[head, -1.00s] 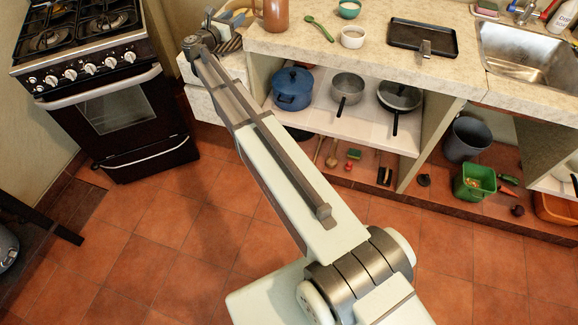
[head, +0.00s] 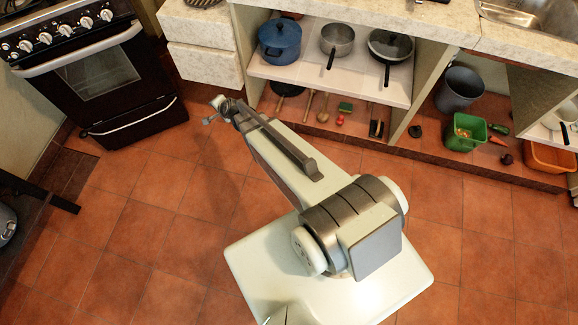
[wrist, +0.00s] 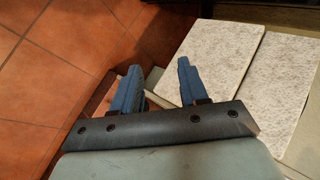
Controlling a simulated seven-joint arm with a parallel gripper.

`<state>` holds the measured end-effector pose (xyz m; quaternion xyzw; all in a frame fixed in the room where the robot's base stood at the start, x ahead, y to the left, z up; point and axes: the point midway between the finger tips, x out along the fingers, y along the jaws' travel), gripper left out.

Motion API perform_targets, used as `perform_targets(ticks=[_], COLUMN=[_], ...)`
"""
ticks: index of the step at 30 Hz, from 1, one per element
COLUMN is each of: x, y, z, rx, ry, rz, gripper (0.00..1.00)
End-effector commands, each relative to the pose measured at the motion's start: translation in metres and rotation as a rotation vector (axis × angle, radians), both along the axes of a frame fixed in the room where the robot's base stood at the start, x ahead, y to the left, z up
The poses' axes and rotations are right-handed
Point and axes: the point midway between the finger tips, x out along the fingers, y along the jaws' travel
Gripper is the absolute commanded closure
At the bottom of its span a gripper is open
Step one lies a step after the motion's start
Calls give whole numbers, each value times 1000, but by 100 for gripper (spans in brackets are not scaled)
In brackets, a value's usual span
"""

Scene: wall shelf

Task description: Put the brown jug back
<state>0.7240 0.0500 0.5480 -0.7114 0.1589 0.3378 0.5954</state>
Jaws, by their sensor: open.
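The brown jug is not in view in either current frame. My gripper (wrist: 160,68) is open in the wrist view, with its two blue fingers apart and nothing visible held between them. In the head view my gripper (head: 215,107) is small, below the drawers and left of the open lower shelf, and its fingers are hard to make out. The counter top (head: 350,17) shows only along its front strip; most of its surface is cut off by the top edge.
Pale drawer fronts (wrist: 215,60) are close to my gripper. The stove (head: 95,75) stands at left. The tiled floor (head: 140,230) has free room.

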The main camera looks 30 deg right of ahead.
Motion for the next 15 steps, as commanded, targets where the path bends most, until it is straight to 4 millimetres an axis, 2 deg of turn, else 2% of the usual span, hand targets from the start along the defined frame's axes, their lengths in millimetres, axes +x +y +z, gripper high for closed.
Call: perform_targets(ticks=[1, 5, 6, 10, 15], x=[-35, -119, -148, -241, -358], y=[3, 7, 7, -1, -20], z=[-22, -71, -84, -115, -130], rx=[-51, -176, -209, -291, -341], ry=[76, 275, 337, 541, 794], rz=[88, 343, 423, 687, 1012], gripper=[57, 57, 57, 57, 57])
